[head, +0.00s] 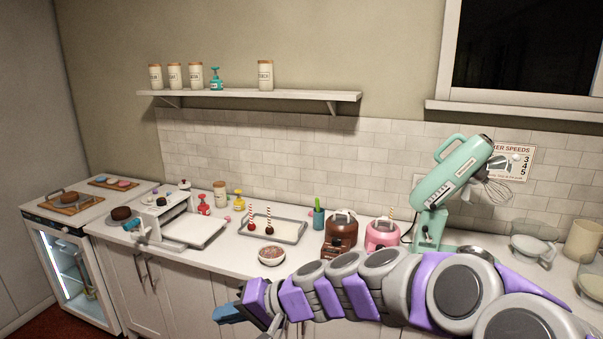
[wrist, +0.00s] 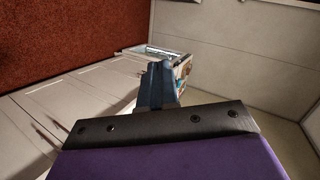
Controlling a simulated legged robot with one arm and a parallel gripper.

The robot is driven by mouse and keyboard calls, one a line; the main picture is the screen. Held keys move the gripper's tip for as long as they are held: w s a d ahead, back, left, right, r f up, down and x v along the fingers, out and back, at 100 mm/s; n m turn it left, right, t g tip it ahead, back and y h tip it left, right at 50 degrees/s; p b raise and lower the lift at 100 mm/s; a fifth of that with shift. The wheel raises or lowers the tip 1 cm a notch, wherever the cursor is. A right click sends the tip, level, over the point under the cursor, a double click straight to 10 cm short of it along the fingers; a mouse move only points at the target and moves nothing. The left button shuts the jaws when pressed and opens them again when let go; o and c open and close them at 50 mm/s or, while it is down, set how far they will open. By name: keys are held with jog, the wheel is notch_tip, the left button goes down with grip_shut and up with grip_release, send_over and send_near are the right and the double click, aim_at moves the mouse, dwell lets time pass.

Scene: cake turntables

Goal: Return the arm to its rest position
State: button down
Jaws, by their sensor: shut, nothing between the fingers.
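My arm, grey and purple, reaches from the lower right of the head view toward the lower middle, in front of the counter's front edge. My gripper (head: 229,313) is the blue tip at its end, in front of the cabinet doors. In the wrist view my gripper (wrist: 158,72) shows as two blue fingers pressed together, shut and with nothing held. Part of the wrist is hidden by the arm's own links in the head view.
The white counter (head: 215,255) carries a bowl (head: 271,256), a tray (head: 285,231) with cake pops, a brown pot (head: 340,236), a pink pot (head: 382,235) and a teal stand mixer (head: 452,185). A glass-door fridge (head: 75,270) stands at the left. The red floor (wrist: 70,35) looks clear.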

jog(key=s+d+f+g+h, duration=0.1)
jog(key=s+d+h, duration=0.3)
jog(key=s+d, duration=0.5)
jog(key=s+d+f+g+h, duration=0.1)
jog(key=s+d+f+h, duration=0.3)
jog(key=s+d, duration=0.5)
jog(key=s+d+f+g+h, duration=0.2)
jog(key=s+d+f+h, duration=0.1)
jog(key=s+d, duration=0.7)
jog(key=shift+s+m+h, duration=0.4)
jog(key=shift+s+h, duration=0.3)
jog(key=shift+s, duration=0.05)
jog(key=shift+f, duration=0.1)
